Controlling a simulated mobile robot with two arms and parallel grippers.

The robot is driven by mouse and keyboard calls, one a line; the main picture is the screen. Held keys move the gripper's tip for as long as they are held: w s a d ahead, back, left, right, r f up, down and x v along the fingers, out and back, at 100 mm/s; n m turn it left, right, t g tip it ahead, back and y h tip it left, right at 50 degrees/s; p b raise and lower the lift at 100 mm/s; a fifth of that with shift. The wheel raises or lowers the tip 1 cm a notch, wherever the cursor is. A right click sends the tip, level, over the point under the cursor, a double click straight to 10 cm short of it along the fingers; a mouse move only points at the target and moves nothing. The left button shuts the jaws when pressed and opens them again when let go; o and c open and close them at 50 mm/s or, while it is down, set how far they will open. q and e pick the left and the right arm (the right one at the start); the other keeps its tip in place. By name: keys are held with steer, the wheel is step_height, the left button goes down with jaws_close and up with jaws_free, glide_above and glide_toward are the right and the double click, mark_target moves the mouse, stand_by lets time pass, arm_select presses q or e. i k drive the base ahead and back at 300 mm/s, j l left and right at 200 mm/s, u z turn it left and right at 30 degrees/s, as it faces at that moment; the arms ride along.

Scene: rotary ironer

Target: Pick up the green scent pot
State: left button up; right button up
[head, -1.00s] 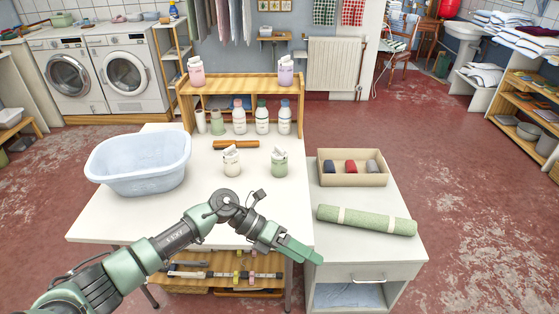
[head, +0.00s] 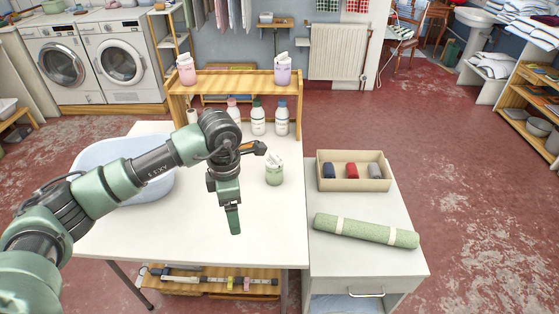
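The green scent pot (head: 275,174) stands upright on the white table (head: 190,235), with pale sticks or tags at its top. My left gripper (head: 233,222) points down over the table, to the left of the pot and nearer to me, apart from it. Its green fingers show edge-on, so I cannot tell if there is a gap between them. No object shows in them. My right gripper is out of view.
My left arm hides part of the blue basin (head: 95,155) and the tabletop behind it. A wooden shelf (head: 240,80) bears a pink pot (head: 186,70) and a lilac pot (head: 283,72); bottles (head: 257,118) stand below. A box (head: 353,184) and a green roll (head: 365,231) lie right.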

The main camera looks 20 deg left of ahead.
mark_target(274, 177)
steer(key=i, duration=1.1)
